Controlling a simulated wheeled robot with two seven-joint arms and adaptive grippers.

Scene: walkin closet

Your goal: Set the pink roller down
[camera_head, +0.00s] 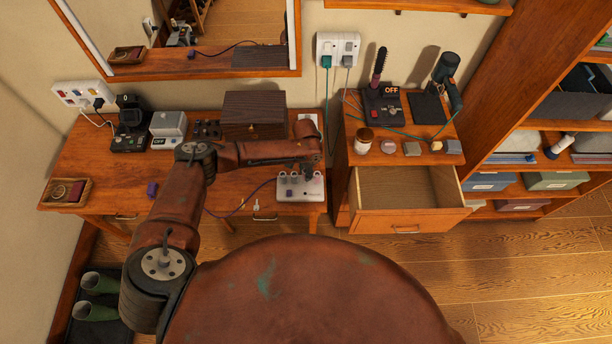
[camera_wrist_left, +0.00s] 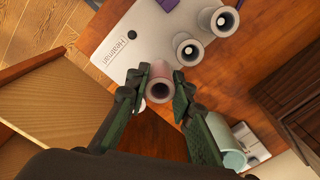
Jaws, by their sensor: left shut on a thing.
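My left gripper (camera_head: 308,165) is over the right end of the desk. In the left wrist view its fingers (camera_wrist_left: 160,90) are shut on the pink roller (camera_wrist_left: 160,77), which I see end-on with its hollow bore. The pale roller base (camera_head: 301,189) is right below the gripper, at the desk's front edge; it also shows in the left wrist view (camera_wrist_left: 128,52). Grey rollers (camera_wrist_left: 188,48) with dark centres stand on it beside the held one. I cannot tell whether the pink roller touches the base. My right gripper is in neither view.
A dark wooden box (camera_head: 255,108) stands behind on the desk (camera_head: 90,160). An open, empty drawer (camera_head: 405,190) juts out to the right. A pale green cylinder (camera_wrist_left: 228,150) is close to the gripper.

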